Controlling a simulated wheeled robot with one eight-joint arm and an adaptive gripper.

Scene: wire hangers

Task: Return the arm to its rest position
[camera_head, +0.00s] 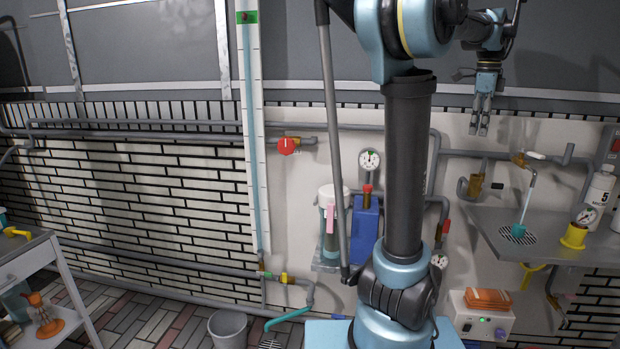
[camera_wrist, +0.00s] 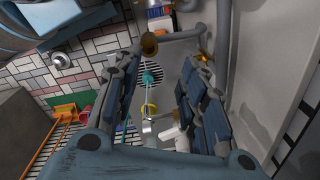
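My gripper (camera_head: 479,130) is at the upper right in the head view, pointing down in front of the wall panel. Its two fingers are apart with nothing between them. The wrist view also shows the gripper (camera_wrist: 168,58) with its fingers spread and empty. My arm rises from its blue base in the middle of the head view and reaches over to the right at the top. The gripper hangs above and a little left of the grey shelf (camera_head: 545,232), touching nothing that I can see.
The shelf bears a teal brush (camera_head: 518,233), a yellow gauge holder (camera_head: 573,237) and a white bottle (camera_head: 599,186). Pipes and a brass tap (camera_head: 476,186) lie below the gripper. A grey bucket (camera_head: 228,329) stands on the floor; a white cart (camera_head: 38,262) is at left.

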